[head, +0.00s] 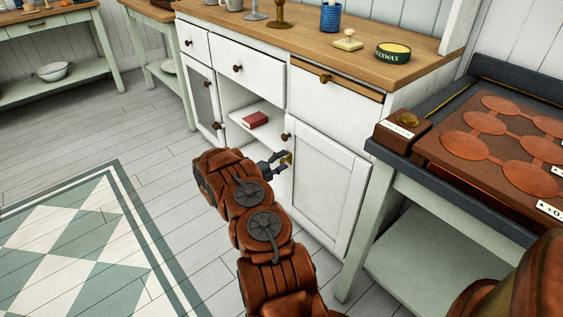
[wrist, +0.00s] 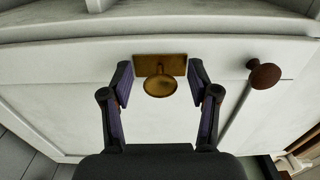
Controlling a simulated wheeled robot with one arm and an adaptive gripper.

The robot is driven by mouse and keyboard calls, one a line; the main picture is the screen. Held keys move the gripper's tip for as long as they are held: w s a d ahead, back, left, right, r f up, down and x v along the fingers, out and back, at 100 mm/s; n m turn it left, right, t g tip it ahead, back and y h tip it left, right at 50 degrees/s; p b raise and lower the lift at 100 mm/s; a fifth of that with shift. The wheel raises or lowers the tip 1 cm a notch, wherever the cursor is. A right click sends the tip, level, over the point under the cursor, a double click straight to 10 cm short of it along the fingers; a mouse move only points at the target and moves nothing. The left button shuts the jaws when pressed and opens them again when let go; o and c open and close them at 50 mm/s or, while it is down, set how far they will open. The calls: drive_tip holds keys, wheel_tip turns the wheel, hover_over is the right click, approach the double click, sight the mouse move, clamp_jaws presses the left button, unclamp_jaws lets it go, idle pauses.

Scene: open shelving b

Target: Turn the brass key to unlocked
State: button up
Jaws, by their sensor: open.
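The brass key (wrist: 160,87) shows in the wrist view as a rounded brass bow standing out from a rectangular brass plate (wrist: 178,64) on a white cabinet front. How far the key is turned cannot be told. My gripper (wrist: 160,75) is open, with one dark finger on each side of the key and a visible gap on both sides. In the head view my gripper (head: 277,163) is at the white cabinet (head: 327,180), low beside its right door. A small brass patch shows at its fingertips, and the rest there is hidden.
A dark round knob (wrist: 264,75) sticks out right of the key in the wrist view. In the head view, a red book (head: 255,120) lies in the cabinet's open compartment. A bench (head: 412,220) with a copper-disc board stands close on the right. Floor at left is clear.

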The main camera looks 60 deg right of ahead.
drive_tip(key=v, duration=1.2)
idle(0.3)
drive_tip(key=s+a+r+m+g+y+p, duration=0.15)
drive_tip(key=s+a+r+m+p, duration=0.35)
drive_tip(key=r, duration=0.6)
drive_tip(key=s+a+r+m+g+y+p, duration=0.1)
drive_tip(key=s+a+r+m+y+p, duration=0.4)
drive_tip(key=r, duration=0.7)
drive_tip(key=s+a+r+m+g+p, duration=0.15)
drive_tip(key=r+m+p, duration=0.25)
drive_tip(key=r+m, duration=0.5)
drive_tip(key=s+a+r+m+t+y+p, duration=0.2)
drive_tip(key=s+a+r+m+y+p, duration=0.1)
drive_tip(key=a+r, duration=0.5)
drive_tip(key=s+a+r+m+t+y+p, duration=0.2)
drive_tip(key=s+a+r+m+y+p, duration=0.2)
drive_tip(key=a, duration=1.1)
drive_tip(key=s+a+r+m+t+y+p, duration=0.3)
drive_tip(key=s+a+r+m+p, duration=0.4)
drive_tip(key=s+a+r+p, duration=0.3)
wheel_tip(320, 180, up, 3)
drive_tip(key=shift+s+a+f+y, duration=0.25)
drive_tip(key=shift+s+a+y, duration=0.2)
drive_tip(key=shift+s+a, duration=0.25)
drive_tip(key=shift+c, duration=0.4)
